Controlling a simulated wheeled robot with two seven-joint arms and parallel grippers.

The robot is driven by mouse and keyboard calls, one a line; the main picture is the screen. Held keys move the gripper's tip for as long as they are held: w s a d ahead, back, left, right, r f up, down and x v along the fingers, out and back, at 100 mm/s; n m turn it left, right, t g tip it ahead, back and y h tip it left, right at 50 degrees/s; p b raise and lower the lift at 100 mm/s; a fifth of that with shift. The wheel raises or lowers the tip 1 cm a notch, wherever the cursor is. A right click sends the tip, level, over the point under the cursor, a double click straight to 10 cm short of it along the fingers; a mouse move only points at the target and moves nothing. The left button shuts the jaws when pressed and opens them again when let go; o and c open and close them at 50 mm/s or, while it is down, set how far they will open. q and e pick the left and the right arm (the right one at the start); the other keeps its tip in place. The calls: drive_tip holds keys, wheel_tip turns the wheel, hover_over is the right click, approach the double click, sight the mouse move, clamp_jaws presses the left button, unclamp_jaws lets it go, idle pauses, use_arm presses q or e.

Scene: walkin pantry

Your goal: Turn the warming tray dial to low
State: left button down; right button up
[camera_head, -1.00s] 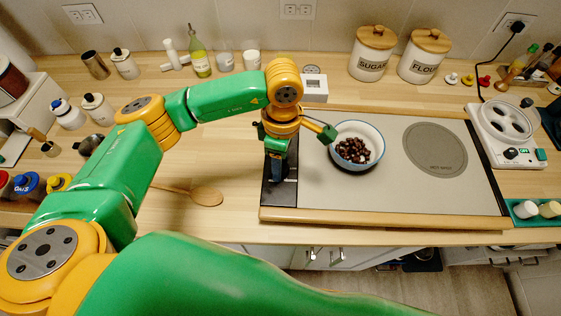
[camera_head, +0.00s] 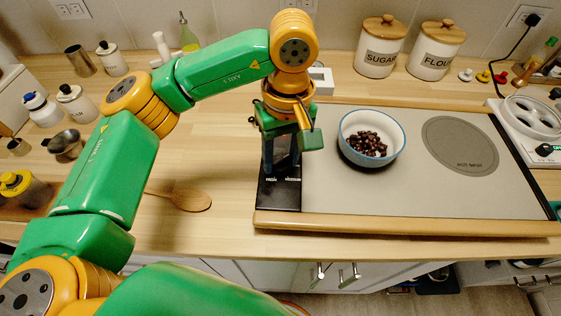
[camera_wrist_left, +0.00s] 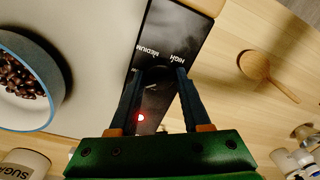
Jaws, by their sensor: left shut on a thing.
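The warming tray (camera_head: 330,195) is a flat grey plate with a wooden front edge and a black control panel (camera_head: 279,196) at its left end. My left gripper (camera_head: 283,168) points down over this panel. In the left wrist view, its two dark fingers (camera_wrist_left: 158,78) are shut on the black round dial (camera_wrist_left: 158,74), one on each side. MEDIUM and HIGH labels show past the dial; another label is partly hidden by a finger. A red light (camera_wrist_left: 141,117) glows on the panel. I cannot tell which label the dial points to. My right gripper is out of view.
A bowl of dark beans (camera_head: 370,139) stands on the tray, right of my gripper. A wooden spoon (camera_head: 190,200) lies left of the panel. Sugar (camera_head: 381,47) and flour (camera_head: 436,49) jars stand behind. The counter left of the tray is largely clear.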

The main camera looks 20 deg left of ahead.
sight(285, 159)
use_arm(q)
drive_tip(key=shift+f+m+b, duration=0.1)
drive_tip(key=shift+m+b, duration=0.55)
drive_tip(key=shift+m, duration=0.95)
drive_tip(key=shift+c, duration=1.9)
unclamp_jaws()
drive_tip(key=shift+d, duration=0.1)
drive_tip(key=r, duration=0.2)
drive_tip(key=r+p, duration=0.1)
drive_tip(key=r, duration=0.4)
drive_tip(key=shift+d+r, duration=0.15)
drive_tip(key=shift+d, duration=0.15)
